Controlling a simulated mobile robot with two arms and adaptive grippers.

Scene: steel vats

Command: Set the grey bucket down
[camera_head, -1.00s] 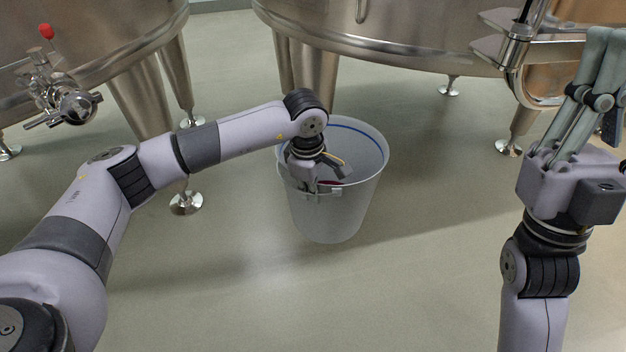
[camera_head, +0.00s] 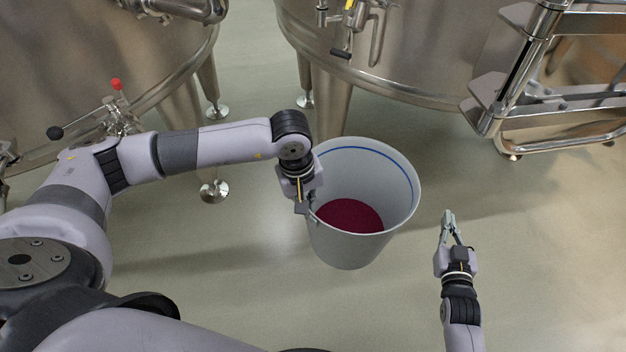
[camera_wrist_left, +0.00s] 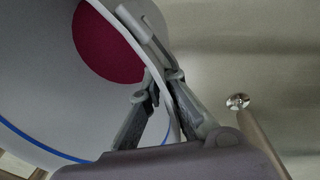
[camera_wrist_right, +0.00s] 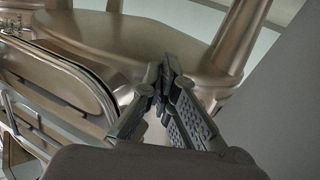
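The grey bucket (camera_head: 345,245) is upright in the middle of the head view, with a blue line inside its rim and dark red liquid at the bottom. I cannot tell whether its base touches the floor. My left gripper (camera_head: 303,205) is at its left rim. In the left wrist view, the left gripper's fingers (camera_wrist_left: 160,90) lie on either side of the bucket's wall (camera_wrist_left: 65,100), clamping it. My right gripper (camera_head: 449,217) is to the right of the bucket, apart from it and empty. In the right wrist view its fingertips (camera_wrist_right: 163,78) meet.
Steel vats on legs stand behind, one at the left (camera_head: 90,50) and one at the centre (camera_head: 400,60). A steel frame (camera_head: 515,80) stands at the upper right. A vat foot (camera_head: 214,190) is left of the bucket. The floor (camera_head: 540,230) at right is clear.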

